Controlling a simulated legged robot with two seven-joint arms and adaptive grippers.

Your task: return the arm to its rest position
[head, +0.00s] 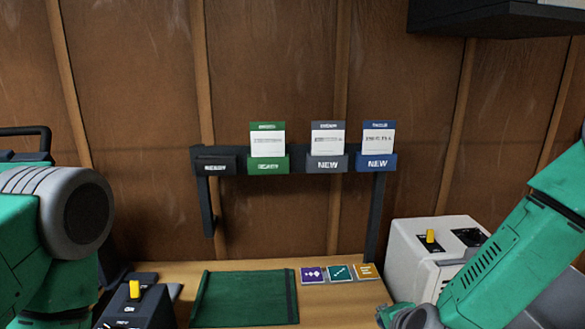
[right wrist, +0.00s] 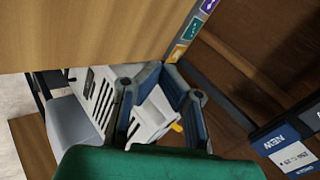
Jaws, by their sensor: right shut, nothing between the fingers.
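My right arm comes in from the right in the head view, and its gripper (head: 408,316) is at the bottom edge, partly cut off, in front of the white machine (head: 420,250). In the right wrist view my right gripper (right wrist: 161,72) is shut with nothing in it, and the white machine (right wrist: 155,118) shows behind the fingers. My left arm shows at the left edge of the head view; its gripper is out of sight.
A wall rack (head: 345,157) holds green, grey and blue pockets with cards. A green mat (head: 245,298) lies on the wooden table (head: 330,312), beside purple, teal and orange tiles (head: 340,273). A dark box with a yellow switch (head: 134,290) stands at the left.

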